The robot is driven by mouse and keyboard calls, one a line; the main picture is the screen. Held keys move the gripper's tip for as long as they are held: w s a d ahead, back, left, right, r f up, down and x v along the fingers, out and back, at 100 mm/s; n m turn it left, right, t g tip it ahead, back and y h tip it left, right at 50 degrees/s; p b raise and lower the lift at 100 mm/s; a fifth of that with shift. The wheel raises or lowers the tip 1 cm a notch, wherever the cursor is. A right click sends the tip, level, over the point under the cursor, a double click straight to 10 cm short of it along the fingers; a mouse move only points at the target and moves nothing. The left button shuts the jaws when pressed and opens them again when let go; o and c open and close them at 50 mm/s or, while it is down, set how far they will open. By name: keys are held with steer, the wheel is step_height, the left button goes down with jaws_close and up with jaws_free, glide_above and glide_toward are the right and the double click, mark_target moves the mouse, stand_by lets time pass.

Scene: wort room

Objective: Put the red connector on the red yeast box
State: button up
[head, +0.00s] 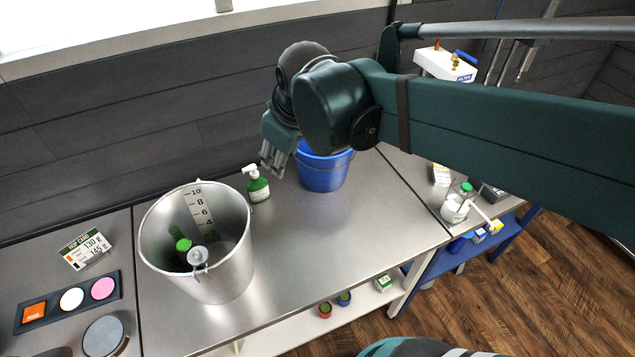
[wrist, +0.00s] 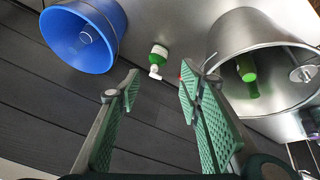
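My gripper (head: 272,160) is high over the back of the steel table, between the green soap bottle and the blue bucket. In the wrist view my gripper (wrist: 160,82) has its fingers apart, with nothing between them. A small red round item with some green (head: 325,310) stands on the low shelf under the table; I cannot tell whether it is the red connector. No red yeast box can be made out in either view. A tiny red spot beside the right finger in the wrist view is too small to name.
A steel pot (head: 228,272) holding green bottles stands left of the soap bottle (head: 258,186). The blue bucket (head: 322,172) stands at the back. A blue round item (head: 344,298) and small box (head: 383,283) share the low shelf. The table's front right is clear.

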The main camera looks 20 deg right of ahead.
steer(key=s+d+f+m+t, duration=0.2)
steer(key=s+m, duration=0.4)
steer(key=s, duration=0.4)
steer(key=shift+s+d+f, duration=0.2)
steer(key=shift+d+f, duration=0.25)
steer(key=shift+d, duration=0.9)
steer(key=shift+f, duration=0.1)
step_height(320, 180, down, 10)
steer(key=b, duration=1)
